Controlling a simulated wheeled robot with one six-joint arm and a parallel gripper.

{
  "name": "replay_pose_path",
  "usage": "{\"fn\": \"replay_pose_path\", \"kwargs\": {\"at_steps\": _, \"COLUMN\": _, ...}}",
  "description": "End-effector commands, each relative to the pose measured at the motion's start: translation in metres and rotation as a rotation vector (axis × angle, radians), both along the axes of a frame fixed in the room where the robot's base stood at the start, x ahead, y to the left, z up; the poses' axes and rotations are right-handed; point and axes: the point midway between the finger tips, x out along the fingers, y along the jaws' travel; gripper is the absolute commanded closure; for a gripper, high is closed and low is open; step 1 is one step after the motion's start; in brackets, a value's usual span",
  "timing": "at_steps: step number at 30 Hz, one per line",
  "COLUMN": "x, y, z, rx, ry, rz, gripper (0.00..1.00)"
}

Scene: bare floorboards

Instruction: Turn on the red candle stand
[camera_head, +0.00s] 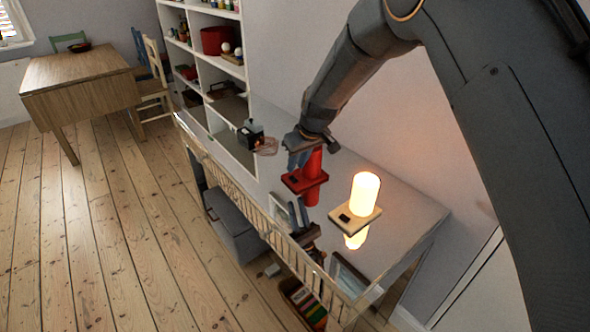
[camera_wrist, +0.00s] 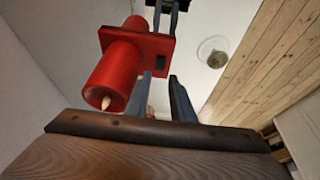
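The red candle stand (camera_head: 295,183) is a square red base with a thick red candle (camera_head: 314,163) on it, on a glossy console top. The candle shows no flame or glow. In the wrist view the red base (camera_wrist: 125,40) carries a small dark switch (camera_wrist: 161,62) near its edge, and the candle (camera_wrist: 112,77) points toward the camera with a pale wick tip. My gripper (camera_head: 298,150) is just behind and left of the candle, partly overlapping it. In the wrist view my gripper (camera_wrist: 160,77) has two separated fingers with nothing between them, near the base's switch side.
A lit cream candle (camera_head: 364,193) on a tan base (camera_head: 345,217) stands to the right of the red one. A small black box (camera_head: 250,134) sits further back. The glossy console top (camera_head: 400,207) mirrors things. A white shelf (camera_head: 203,72) and wooden table (camera_head: 80,75) stand beyond; floor is open left.

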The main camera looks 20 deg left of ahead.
Motion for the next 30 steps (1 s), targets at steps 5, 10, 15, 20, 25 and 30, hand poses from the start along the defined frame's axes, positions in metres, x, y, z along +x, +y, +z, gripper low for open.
{"fn": "replay_pose_path", "kwargs": {"at_steps": 5, "x": 0.005, "y": 0.008, "z": -0.024, "rx": 0.0, "ry": 0.001, "rz": -0.002, "gripper": 0.78}}
{"fn": "replay_pose_path", "kwargs": {"at_steps": 10, "x": 0.01, "y": 0.013, "z": -0.04, "rx": 0.0, "ry": 0.002, "rz": -0.004, "gripper": 0.78}}
{"fn": "replay_pose_path", "kwargs": {"at_steps": 15, "x": 0.012, "y": 0.015, "z": -0.047, "rx": 0.0, "ry": 0.001, "rz": -0.004, "gripper": 0.78}}
{"fn": "replay_pose_path", "kwargs": {"at_steps": 20, "x": 0.013, "y": 0.015, "z": -0.048, "rx": 0.001, "ry": 0.0, "rz": -0.005, "gripper": 0.78}}
{"fn": "replay_pose_path", "kwargs": {"at_steps": 25, "x": 0.013, "y": 0.014, "z": -0.048, "rx": 0.001, "ry": 0.0, "rz": -0.005, "gripper": 0.87}}
{"fn": "replay_pose_path", "kwargs": {"at_steps": 30, "x": 0.013, "y": 0.014, "z": -0.048, "rx": 0.001, "ry": 0.0, "rz": -0.005, "gripper": 1.0}}
